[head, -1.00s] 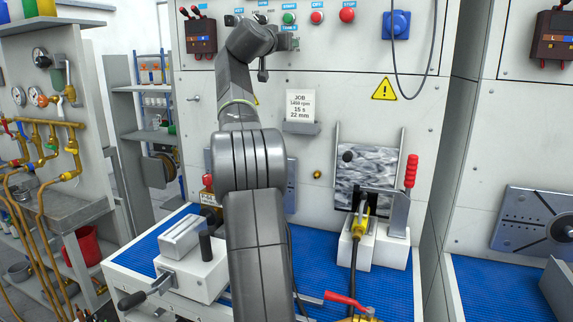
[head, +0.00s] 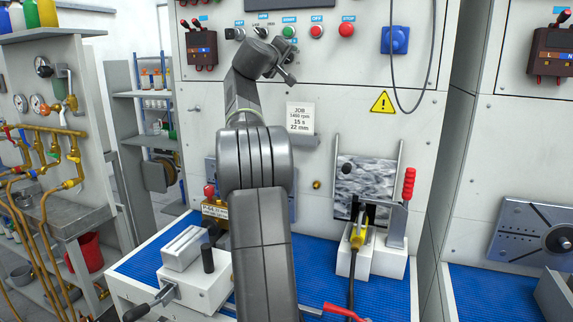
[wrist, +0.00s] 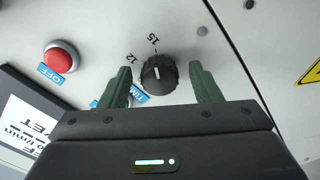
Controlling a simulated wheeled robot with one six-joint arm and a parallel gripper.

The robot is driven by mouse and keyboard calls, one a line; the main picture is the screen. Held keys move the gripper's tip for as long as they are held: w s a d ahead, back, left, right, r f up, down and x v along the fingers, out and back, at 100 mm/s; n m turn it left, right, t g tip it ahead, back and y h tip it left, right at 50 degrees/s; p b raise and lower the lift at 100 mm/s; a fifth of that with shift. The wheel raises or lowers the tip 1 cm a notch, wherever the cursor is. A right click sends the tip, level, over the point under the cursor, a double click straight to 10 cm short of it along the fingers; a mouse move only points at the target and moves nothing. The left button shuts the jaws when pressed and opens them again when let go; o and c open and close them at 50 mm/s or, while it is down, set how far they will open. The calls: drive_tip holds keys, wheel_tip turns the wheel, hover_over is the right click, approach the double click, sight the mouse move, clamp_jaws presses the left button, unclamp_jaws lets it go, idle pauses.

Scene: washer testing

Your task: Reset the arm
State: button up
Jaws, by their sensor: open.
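My arm rises through the middle of the head view and ends at the control panel, below the row of buttons. My gripper (head: 286,67) shows small there, and its jaws are hard to make out. In the wrist view my gripper (wrist: 161,86) is open, with one green finger on each side of a black knob (wrist: 158,73). The knob's white mark points up, near the number 15. A gap shows between the knob and each finger, and nothing is held. A blue TIME label beside the knob is partly hidden by the left finger.
A red OFF button (wrist: 58,60) is close to the left finger. In the head view, a green START button (head: 289,32) and a red STOP button (head: 346,30) are above. A job card (head: 300,117) hangs below my gripper. The blue bench mat (head: 385,290) carries fixtures.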

drive_tip(key=n+p, duration=0.4)
drive_tip(key=n, duration=0.5)
drive_tip(key=shift+s, duration=0.1)
